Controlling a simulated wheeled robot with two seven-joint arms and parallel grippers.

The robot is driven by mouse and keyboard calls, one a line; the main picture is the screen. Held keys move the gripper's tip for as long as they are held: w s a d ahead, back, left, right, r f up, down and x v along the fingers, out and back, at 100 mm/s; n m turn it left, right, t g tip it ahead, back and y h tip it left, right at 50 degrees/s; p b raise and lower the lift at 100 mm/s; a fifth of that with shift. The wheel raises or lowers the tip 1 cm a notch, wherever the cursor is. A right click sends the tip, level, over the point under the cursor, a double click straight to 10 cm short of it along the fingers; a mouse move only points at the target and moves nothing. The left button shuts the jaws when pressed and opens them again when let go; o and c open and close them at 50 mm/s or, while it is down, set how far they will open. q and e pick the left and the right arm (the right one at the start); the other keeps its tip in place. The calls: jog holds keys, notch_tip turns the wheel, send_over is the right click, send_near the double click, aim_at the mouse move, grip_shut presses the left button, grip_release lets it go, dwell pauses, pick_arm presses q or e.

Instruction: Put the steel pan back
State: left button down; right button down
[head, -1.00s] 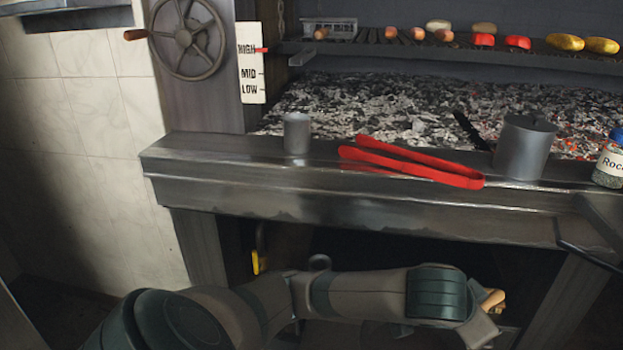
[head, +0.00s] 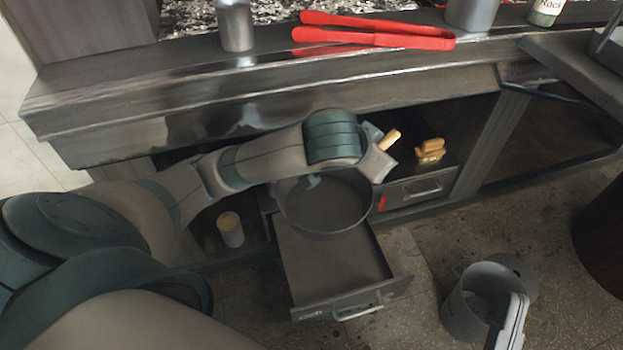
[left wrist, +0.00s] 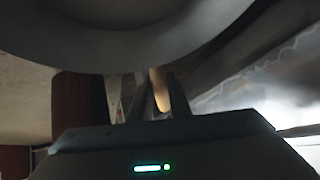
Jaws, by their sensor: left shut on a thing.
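The steel pan (head: 330,218) is a round dark grey pan with a wooden handle (head: 390,139). It hangs over the back part of a pulled-out drawer (head: 335,267) below the counter; I cannot tell whether it touches the drawer. My left gripper (head: 380,152) is shut on the pan's handle, and my forearm hides part of the rim. In the left wrist view the handle (left wrist: 160,90) shows between the fingers, with the pan's underside (left wrist: 130,40) filling the top. My right gripper (head: 512,322) shows at the lower right, away from the pan; its jaws are unclear.
Red tongs (head: 375,38), a metal cup (head: 235,25) and a grey pot (head: 473,12) stand on the counter ledge. A shut drawer (head: 420,188) and wooden pieces (head: 430,150) are right of the pan. A pale-topped cylinder (head: 230,230) is left; a grey bucket (head: 470,310) stands on the floor.

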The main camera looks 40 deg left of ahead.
pick_arm(q)
jog(key=shift+s+a, duration=0.2)
jog(key=shift+a, duration=0.15)
pick_arm(e)
jog(key=shift+s+a, duration=0.25)
jog(key=shift+a, duration=0.2)
